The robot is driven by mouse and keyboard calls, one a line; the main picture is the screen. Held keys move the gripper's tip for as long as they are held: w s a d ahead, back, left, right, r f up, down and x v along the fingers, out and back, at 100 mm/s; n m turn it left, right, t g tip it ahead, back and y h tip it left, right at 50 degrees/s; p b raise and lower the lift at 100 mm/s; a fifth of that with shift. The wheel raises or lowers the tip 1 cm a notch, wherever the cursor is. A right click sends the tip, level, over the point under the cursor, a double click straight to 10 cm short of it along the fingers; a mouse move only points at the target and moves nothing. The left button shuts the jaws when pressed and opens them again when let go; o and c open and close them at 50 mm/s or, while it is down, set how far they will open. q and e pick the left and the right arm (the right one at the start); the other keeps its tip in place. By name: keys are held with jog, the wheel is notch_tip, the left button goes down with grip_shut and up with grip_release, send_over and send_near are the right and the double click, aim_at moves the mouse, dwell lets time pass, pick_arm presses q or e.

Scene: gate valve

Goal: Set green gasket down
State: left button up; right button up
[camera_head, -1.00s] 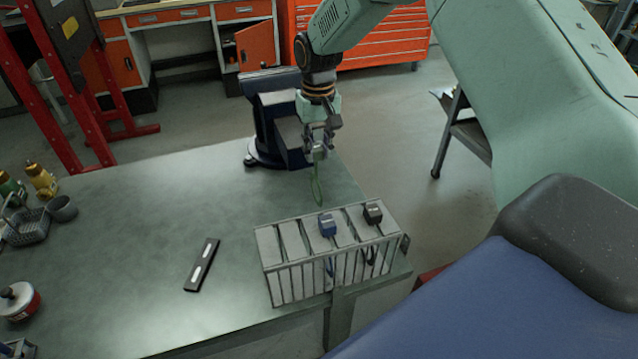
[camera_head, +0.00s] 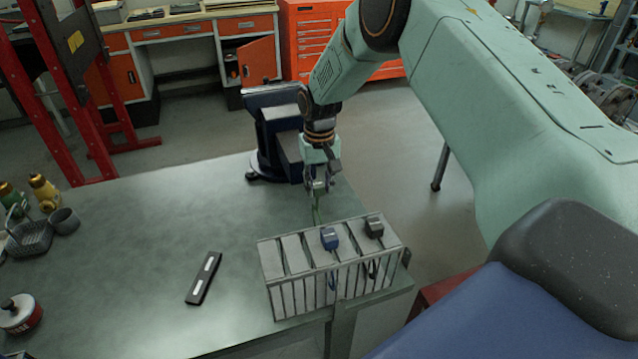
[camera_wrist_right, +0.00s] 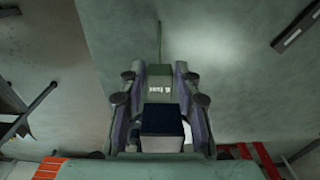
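My right gripper (camera_head: 318,186) points down over the table, behind the rack and in front of the vise. It is shut on the green gasket (camera_head: 316,212), whose thin loop hangs below the fingers. The loop's lower end is close behind the rack's back edge; I cannot tell whether it touches anything. In the right wrist view the gasket's labelled tag (camera_wrist_right: 156,86) sits between the fingers, and its thin edge (camera_wrist_right: 159,40) extends beyond them. A slotted grey rack (camera_head: 285,290) holds a blue-tagged gasket (camera_head: 329,238) and a black-tagged gasket (camera_head: 374,228). My left gripper is out of view.
The dark blue vise (camera_head: 273,130) stands behind my right gripper at the table's back edge. A black bar (camera_head: 204,278) lies left of the rack. A wire basket (camera_head: 30,238) and a cup (camera_head: 64,221) are at the far left. The middle of the table (camera_head: 150,240) is clear.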

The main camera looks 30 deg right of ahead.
jog(key=shift+o, duration=1.4)
jog(key=shift+s+r, duration=0.1)
jog(key=shift+w+d+f, duration=0.1)
jog(key=shift+w+f, duration=0.1)
jog(key=shift+w, duration=0.05)
notch_tip(320, 180, up, 12)
jog(key=shift+s+r+b, duration=0.25)
jog(key=shift+b, duration=0.15)
jog(key=shift+w+f, duration=0.1)
jog(key=shift+f, duration=0.05)
